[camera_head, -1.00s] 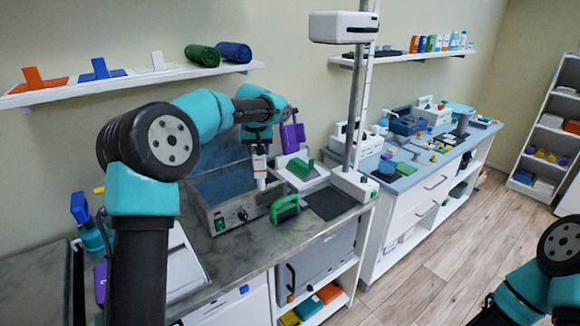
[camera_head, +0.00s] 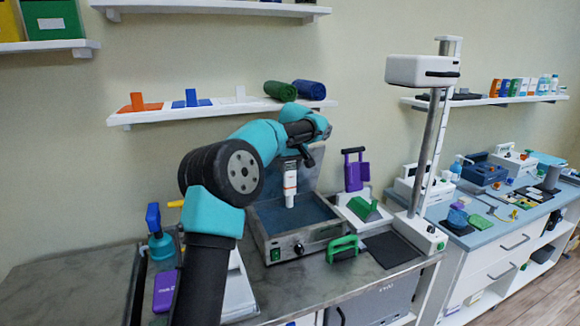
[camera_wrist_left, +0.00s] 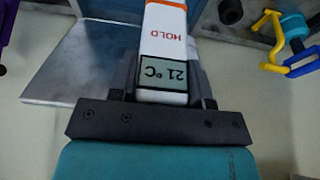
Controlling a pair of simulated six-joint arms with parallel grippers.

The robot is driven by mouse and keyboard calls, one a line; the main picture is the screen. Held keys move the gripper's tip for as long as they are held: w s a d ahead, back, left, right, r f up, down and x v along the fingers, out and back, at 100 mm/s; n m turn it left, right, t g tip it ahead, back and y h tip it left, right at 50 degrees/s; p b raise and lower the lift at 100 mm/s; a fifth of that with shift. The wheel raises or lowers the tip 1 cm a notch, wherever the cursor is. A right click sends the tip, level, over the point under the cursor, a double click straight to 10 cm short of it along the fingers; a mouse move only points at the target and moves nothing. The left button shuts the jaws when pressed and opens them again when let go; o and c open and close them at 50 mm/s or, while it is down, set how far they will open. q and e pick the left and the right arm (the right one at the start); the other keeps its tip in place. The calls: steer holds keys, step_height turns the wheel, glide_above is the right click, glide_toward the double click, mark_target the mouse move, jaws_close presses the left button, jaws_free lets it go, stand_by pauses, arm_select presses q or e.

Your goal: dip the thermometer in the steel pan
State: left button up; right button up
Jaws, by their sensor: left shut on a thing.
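The thermometer (camera_head: 290,186) is white with an orange band and hangs upright, tip down, over the steel pan. My left gripper (camera_head: 290,160) is shut on its upper part. In the left wrist view the thermometer (camera_wrist_left: 166,45) sits between the fingers, its display reading 21 °C beside the word HOLD. The steel pan (camera_head: 308,237) is an open box with bluish water, a green switch and a dial on its front, and a raised lid behind. Whether the tip touches the water I cannot tell. My right gripper is not in view.
A green handled block (camera_head: 343,247) lies right of the pan's front. A purple-handled item (camera_head: 355,170) and a white post stand (camera_head: 425,232) rise to the right. A blue-topped bottle (camera_head: 160,240) stands left. The marble counter (camera_head: 70,290) is clear at far left.

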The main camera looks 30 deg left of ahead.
mark_target(289, 196)
arm_select(q)
steer(key=shift+f, duration=5.95)
steer(key=shift+r, duration=0.15)
steer(key=shift+r, duration=5.95)
